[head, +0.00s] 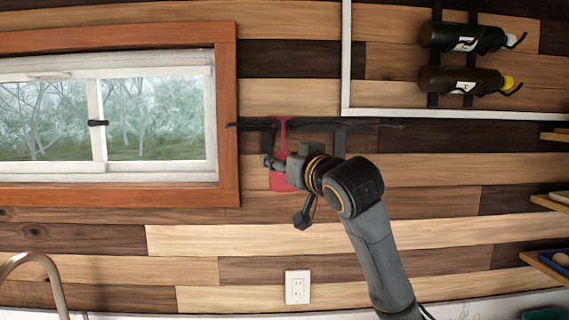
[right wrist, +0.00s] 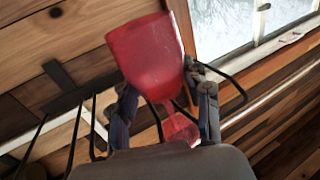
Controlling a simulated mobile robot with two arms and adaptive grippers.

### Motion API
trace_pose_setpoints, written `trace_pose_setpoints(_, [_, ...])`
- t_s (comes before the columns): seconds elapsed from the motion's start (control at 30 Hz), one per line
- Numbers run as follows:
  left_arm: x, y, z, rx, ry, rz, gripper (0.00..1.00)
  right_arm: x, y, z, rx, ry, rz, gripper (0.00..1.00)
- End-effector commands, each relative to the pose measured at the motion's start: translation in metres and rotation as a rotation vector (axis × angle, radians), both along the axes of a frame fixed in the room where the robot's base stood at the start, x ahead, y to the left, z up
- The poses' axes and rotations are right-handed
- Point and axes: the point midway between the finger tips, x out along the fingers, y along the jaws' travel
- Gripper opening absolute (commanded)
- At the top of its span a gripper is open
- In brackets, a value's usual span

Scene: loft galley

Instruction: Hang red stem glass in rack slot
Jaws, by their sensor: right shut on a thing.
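The red stem glass (head: 279,183) hangs upside down in the head view, bowl low and foot at the height of the dark rack (head: 370,124) on the wall. My right gripper (head: 274,163) is shut on the glass and partly covers it. In the right wrist view the red bowl (right wrist: 148,55) shows large, with the foot (right wrist: 181,128) beyond the fingers of the gripper (right wrist: 165,97). Dark rack rods (right wrist: 72,140) show beside the glass there. I cannot tell whether the stem sits inside a slot. My left gripper is not in view.
A window with an orange-brown frame (head: 228,120) is left of the rack. Two bottles (head: 462,38) (head: 460,80) lie in a wall holder at upper right. Shelves (head: 548,203) are at the right edge. A tap (head: 40,262) stands at lower left.

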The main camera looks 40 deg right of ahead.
Motion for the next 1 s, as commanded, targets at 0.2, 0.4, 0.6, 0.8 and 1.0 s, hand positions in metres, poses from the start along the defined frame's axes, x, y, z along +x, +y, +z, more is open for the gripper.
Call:
trace_pose_setpoints(0.2, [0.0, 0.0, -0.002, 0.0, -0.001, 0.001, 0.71, 0.012, -0.01, -0.002, 0.0, 0.001, -0.001, 0.13])
trace_pose_setpoints(0.4, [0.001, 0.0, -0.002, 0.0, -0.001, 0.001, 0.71, 0.023, -0.019, -0.003, 0.0, 0.0, 0.0, 0.13])
trace_pose_setpoints(0.6, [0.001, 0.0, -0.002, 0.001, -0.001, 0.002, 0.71, 0.033, -0.028, -0.004, 0.001, 0.0, -0.001, 0.13])
trace_pose_setpoints(0.8, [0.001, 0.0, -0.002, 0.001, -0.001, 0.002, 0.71, 0.043, -0.037, -0.006, 0.0, 0.0, -0.001, 0.13])
trace_pose_setpoints(1.0, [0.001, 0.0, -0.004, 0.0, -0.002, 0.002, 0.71, 0.048, -0.041, -0.012, 0.0, -0.001, 0.0, 0.13])
